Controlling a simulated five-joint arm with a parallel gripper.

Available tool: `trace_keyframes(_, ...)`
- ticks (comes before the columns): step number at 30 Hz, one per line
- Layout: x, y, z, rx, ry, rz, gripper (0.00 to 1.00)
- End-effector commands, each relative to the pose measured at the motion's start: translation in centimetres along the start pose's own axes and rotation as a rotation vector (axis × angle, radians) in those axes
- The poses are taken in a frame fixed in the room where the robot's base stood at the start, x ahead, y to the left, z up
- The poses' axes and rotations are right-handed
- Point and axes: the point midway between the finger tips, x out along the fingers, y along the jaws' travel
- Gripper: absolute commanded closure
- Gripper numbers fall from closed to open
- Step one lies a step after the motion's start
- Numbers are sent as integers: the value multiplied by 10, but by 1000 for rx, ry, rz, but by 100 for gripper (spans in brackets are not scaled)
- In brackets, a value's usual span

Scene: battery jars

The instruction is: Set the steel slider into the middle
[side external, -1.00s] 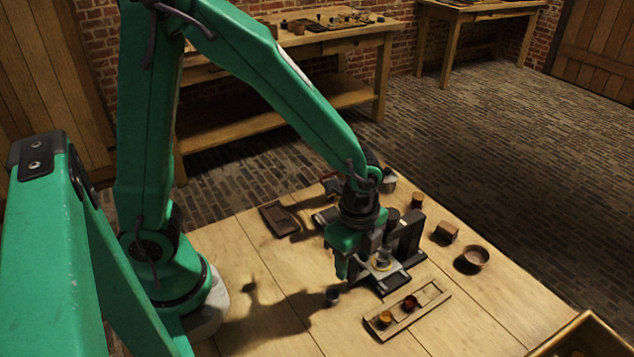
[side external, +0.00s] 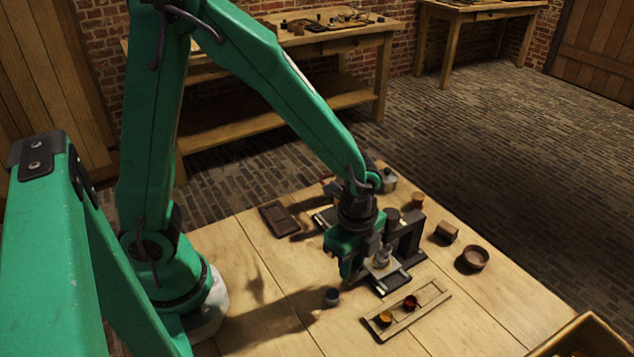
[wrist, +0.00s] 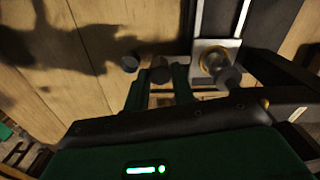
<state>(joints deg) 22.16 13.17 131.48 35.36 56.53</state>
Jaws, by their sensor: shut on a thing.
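The steel slider (side external: 381,264) is a pale metal plate carrying an upright cylindrical knob. It sits on the rails of a dark-based device. It also shows in the wrist view (wrist: 204,48), right of my fingers, with two pale rails running up from it. My gripper (side external: 350,272) is low over the table at the slider's left side. In the wrist view my gripper's green fingers (wrist: 160,88) are close together around a small dark round part.
A small dark cup (side external: 332,297) stands just in front of my gripper. The front left of the table is free.

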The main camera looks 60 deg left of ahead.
Motion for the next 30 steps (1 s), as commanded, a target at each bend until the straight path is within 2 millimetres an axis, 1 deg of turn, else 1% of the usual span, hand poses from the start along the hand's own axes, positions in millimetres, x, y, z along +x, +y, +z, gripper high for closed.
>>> trace_keyframes(5, 0, -4, 16, -5, 0, 0, 100)
trace_keyframes(15, 0, -13, 60, -5, 1, -2, 100)
trace_keyframes(18, 0, -15, 70, -4, 1, -3, 100)
trace_keyframes(22, 0, -16, 76, -2, 1, -3, 100)
trace_keyframes(30, 0, -16, 76, 1, 1, -3, 100)
